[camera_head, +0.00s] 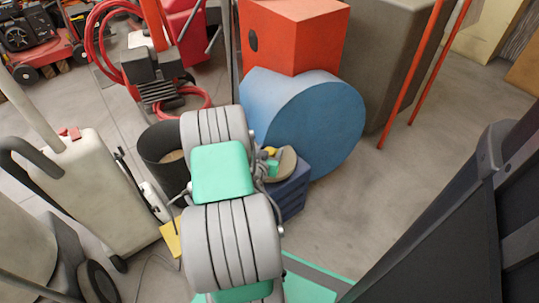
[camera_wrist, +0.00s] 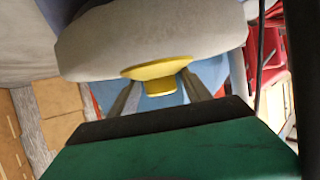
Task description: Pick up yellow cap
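The yellow cap (camera_wrist: 157,72) sits against a pale grey rounded object (camera_wrist: 150,35) in the wrist view. It has a wide oval rim and a narrower block-like part towards me. My gripper (camera_wrist: 162,86) is open, with its two grey fingers on either side of the cap's narrower part. Whether either finger touches the cap I cannot tell. In the head view the yellow cap (camera_head: 270,151) is a small patch beside the beige rounded object (camera_head: 286,163), and my arm hides much of that spot.
A dark blue box (camera_head: 292,192) stands beneath the beige object. A large blue drum (camera_head: 335,125) and an orange box (camera_head: 290,35) are behind it. A black bin (camera_head: 165,150) stands to the left, close to my arm. Open floor (camera_head: 400,190) lies to the right.

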